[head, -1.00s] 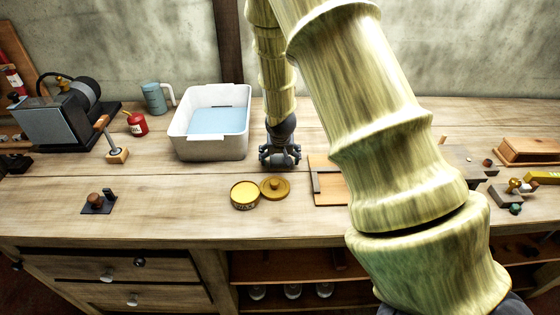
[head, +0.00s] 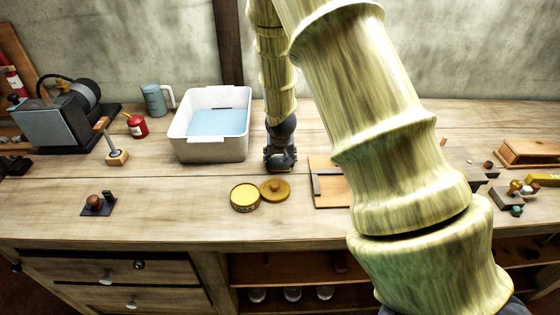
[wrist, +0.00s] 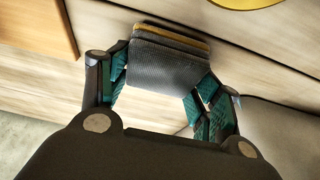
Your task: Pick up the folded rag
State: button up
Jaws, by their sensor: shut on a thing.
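The folded rag (wrist: 168,65) is grey with a mustard stripe near its folded edge. In the wrist view it sits between the two teal-padded fingers of my gripper (wrist: 165,88), which touch it from both sides. In the head view my gripper (head: 280,160) is low at the bench top, right of the white basin and behind the yellow tin's lid. The rag is hidden or too small to make out there. I cannot tell whether the rag is clear of the bench.
A white basin (head: 178,145) with blue liquid stands just left of my gripper. An open yellow tin (head: 244,207) and its lid (head: 275,190) lie in front. A wooden board (head: 330,199) is to the right.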

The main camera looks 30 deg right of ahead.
aim_at(280, 158)
jog(key=shift+r+b, duration=1.25)
jog(key=shift+r, duration=3.5)
jog(key=o, duration=0.4)
jog(key=shift+c, duration=1.5)
